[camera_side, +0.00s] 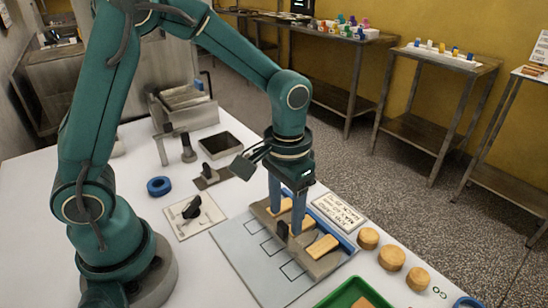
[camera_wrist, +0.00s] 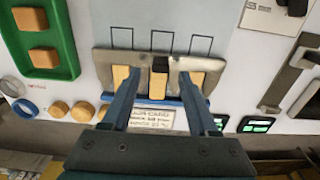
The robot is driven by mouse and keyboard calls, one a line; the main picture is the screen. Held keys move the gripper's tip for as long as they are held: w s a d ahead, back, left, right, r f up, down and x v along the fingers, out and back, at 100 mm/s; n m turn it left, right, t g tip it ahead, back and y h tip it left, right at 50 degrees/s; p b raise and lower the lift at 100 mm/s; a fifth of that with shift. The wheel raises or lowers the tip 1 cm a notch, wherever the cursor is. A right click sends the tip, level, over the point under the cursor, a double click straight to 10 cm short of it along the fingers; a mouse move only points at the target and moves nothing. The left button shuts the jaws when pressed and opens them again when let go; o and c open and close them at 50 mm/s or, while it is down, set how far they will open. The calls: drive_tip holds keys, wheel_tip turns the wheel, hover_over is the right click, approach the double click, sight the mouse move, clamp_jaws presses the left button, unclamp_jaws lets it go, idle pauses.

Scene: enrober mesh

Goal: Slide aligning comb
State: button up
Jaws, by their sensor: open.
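The aligning comb appears to be the grey metal plate (camera_wrist: 103,61) with slots, with a dark upright knob (camera_wrist: 160,64) at its middle; it also shows in the side view (camera_side: 325,264). Tan bars sit in its slots: left (camera_wrist: 120,73), middle (camera_wrist: 157,88) and right (camera_wrist: 197,78) in the wrist view. A blue strip (camera_side: 340,239) runs along one edge. My gripper (camera_wrist: 160,76) is open, its two blue fingers reaching down on either side of the knob and middle bar. Contact with the knob cannot be told. The gripper also shows over the comb in the side view (camera_side: 286,222).
A pale board (camera_side: 243,262) with outlined rectangles lies clear beside the comb. A green tray (camera_wrist: 70,60) with tan blocks, round tan pieces (camera_side: 391,257) and a printed card (camera_side: 338,212) are close by. A black-handled tool (camera_side: 192,208) lies on a white plate.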

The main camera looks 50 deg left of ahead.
sight(285, 223)
drive_tip(key=shift+r, duration=1.8)
drive_tip(key=shift+w+r, duration=0.1)
drive_tip(key=shift+r, duration=0.05)
drive_tip(key=s+a+r+t, duration=0.4)
drive_tip(key=s+r+t, duration=0.1)
drive_tip(key=s, duration=0.5)
drive_tip(key=shift+s+r+t, duration=0.15)
drive_tip(key=shift+r+t, duration=0.15)
drive_tip(key=shift+r, duration=0.55)
